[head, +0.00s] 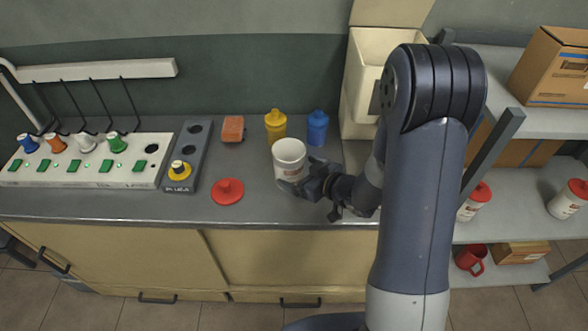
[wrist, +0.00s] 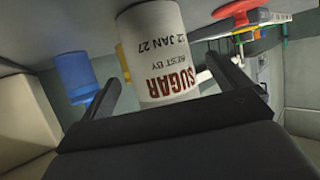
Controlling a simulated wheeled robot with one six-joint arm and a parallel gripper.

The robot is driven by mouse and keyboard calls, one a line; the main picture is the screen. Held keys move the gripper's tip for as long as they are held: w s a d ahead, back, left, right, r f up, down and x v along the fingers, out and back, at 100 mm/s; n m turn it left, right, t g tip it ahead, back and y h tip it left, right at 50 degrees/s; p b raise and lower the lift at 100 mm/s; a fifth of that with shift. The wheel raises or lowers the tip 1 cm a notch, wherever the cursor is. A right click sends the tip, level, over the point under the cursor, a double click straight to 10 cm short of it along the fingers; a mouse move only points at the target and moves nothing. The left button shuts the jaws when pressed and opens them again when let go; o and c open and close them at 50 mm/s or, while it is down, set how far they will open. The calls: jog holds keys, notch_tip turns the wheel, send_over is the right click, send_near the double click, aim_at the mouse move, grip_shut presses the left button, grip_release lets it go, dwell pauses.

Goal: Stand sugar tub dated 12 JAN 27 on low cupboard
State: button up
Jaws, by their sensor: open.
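The white sugar tub (head: 289,155) stands upright on the grey counter, and its top looks open, with no lid on it. In the wrist view the tub (wrist: 160,50) appears upside down, and its label reads SUGAR, BEST BY, 12 JAN 27. My gripper (head: 306,180) is at the tub's front right side, low by the counter. In the wrist view my gripper (wrist: 165,78) is open, with one finger on each side of the tub. The grey counter (head: 330,210) has beige cupboard doors below; I cannot tell whether this is the low cupboard.
A red lid (head: 228,191) lies left of the tub. A yellow bottle (head: 275,124) and a blue bottle (head: 318,128) stand behind it. A grey block (head: 186,155) and a white switch panel (head: 85,160) are further left. Red-lidded tubs (head: 474,201) stand on the right shelf.

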jog(key=v, duration=0.8)
jog(key=shift+s+d+r, duration=0.15)
jog(key=shift+s+d, duration=0.1)
jog(key=shift+s, duration=0.05)
jog(key=shift+c, duration=0.3)
dwell(0.7)
